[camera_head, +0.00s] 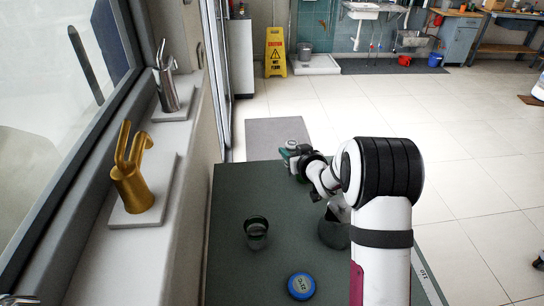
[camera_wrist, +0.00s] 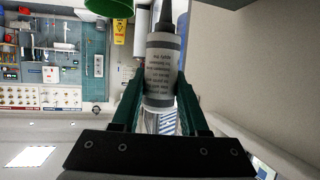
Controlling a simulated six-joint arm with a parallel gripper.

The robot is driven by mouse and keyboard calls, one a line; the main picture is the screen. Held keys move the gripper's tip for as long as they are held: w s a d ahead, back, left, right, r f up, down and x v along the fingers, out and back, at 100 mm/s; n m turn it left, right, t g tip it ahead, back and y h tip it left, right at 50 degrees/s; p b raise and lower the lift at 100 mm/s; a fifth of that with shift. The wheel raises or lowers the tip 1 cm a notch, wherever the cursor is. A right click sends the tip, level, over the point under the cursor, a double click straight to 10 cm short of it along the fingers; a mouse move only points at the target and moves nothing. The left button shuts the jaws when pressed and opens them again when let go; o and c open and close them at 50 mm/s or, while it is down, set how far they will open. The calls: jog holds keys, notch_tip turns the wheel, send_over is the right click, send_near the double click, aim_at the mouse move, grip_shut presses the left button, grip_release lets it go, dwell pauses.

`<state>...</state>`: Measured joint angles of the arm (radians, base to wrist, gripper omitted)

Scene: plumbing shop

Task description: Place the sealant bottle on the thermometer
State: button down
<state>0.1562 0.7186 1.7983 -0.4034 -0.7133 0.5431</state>
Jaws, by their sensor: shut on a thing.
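The sealant bottle (camera_wrist: 161,70) is grey with printed text and a dark tapered nozzle. In the wrist view it sits between the two dark green fingers of my gripper (camera_wrist: 160,88), which is shut on it. In the head view my gripper (camera_head: 291,155) is at the far end of the dark green table, with only a small part of the bottle showing. A round blue thing with a pale marked face (camera_head: 301,286), which looks like the thermometer, lies at the near end of the table, well apart from my gripper.
A green thing (camera_wrist: 110,6) shows at the wrist view's top edge. A window ledge with taps runs along the left.

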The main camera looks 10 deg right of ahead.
jog(key=shift+s+d+r, duration=0.3)
jog(key=shift+d+r, duration=0.15)
jog(key=shift+d, duration=0.2)
jog(key=shift+r, duration=0.2)
notch_tip(320, 180, up, 8)
jog(key=shift+d, duration=0.1)
jog(key=s+d+n+g+y, duration=0.1)
jog(key=s+d+n+y, duration=0.15)
jog(key=s+d, duration=0.4)
jog(key=s+d+n+g+y, duration=0.1)
jog(key=s+d+n+y, duration=0.15)
jog(key=s, duration=0.75)
jog(key=s+a+n+g+y, duration=0.2)
jog(key=s+n+g+y, duration=0.2)
jog(key=s, duration=1.5)
jog(key=w+a+f, duration=0.3)
jog(key=a+f, duration=0.2)
jog(key=f, duration=0.3)
jog(key=w+a+f, duration=0.3)
jog(key=a+f, duration=0.1)
jog(key=f, duration=0.4)
jog(key=shift+w+a+f, duration=0.2)
jog(key=shift+a+f, duration=0.15)
jog(key=shift+a, duration=0.05)
jog(key=shift+f, duration=0.15)
